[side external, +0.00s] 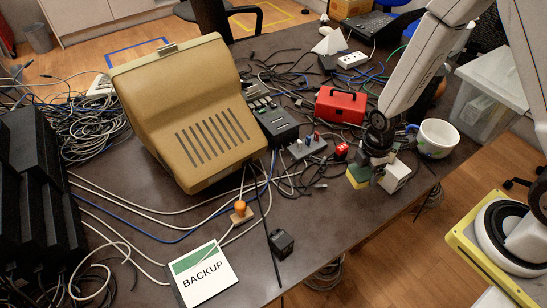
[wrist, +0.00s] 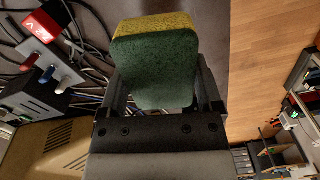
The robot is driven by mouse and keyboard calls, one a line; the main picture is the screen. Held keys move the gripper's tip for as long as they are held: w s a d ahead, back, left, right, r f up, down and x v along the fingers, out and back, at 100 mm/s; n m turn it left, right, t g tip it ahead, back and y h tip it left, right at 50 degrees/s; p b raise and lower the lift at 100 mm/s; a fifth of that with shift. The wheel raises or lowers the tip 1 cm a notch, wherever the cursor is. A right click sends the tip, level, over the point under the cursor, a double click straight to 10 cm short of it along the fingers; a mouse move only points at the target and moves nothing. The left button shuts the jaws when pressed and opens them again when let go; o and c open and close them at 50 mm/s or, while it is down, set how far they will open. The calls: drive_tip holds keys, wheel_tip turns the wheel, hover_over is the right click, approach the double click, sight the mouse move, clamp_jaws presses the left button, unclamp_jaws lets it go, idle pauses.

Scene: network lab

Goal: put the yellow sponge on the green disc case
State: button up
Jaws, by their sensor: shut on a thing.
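The sponge (side external: 357,178) is yellow with a green scouring side. It is between the fingers of my gripper (side external: 371,172), near the right edge of the table. In the wrist view the sponge (wrist: 155,68) shows its green face towards me and a yellow strip at its far edge; a finger lies on each side of it. I cannot tell its exact height over the table. A flat case (side external: 206,277) with a green band and a white label reading BACKUP lies at the table's front, left of my gripper; nothing lies on it. It is not in the wrist view.
A beige monitor (side external: 190,110) fills the table's middle left. A white mug (side external: 437,138) and a white box (side external: 396,177) are close to my gripper. A red case (side external: 340,105) stands behind. A small black block (side external: 281,243) and an orange-topped item (side external: 240,211) are near the case. Cables cross the table.

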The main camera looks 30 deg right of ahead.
drive_tip(key=shift+w+a, duration=0.25)
drive_tip(key=shift+a, duration=0.35)
drive_tip(key=w+a+r+n, duration=0.15)
drive_tip(key=a+n, duration=0.45)
drive_tip(key=a, duration=1)
drive_tip(key=s+a+r+n, duration=0.1)
drive_tip(key=s+a, duration=0.3)
drive_tip(key=a, duration=0.4)
drive_tip(key=s+a+r+n, duration=0.1)
drive_tip(key=s+a+n, duration=0.3)
drive_tip(key=a, duration=0.4)
drive_tip(key=shift+r+n, duration=0.3)
drive_tip(key=shift+r, duration=0.1)
drive_tip(key=shift+a, duration=0.2)
hover_over(212, 268)
drive_tip(key=s+d, duration=0.1)
wheel_tip(212, 268, down, 8)
drive_tip(key=shift+f, duration=0.1)
drive_tip(key=shift+w+a+f, duration=0.45)
drive_tip(key=shift+w+f, duration=0.05)
drive_tip(key=shift+f, duration=0.15)
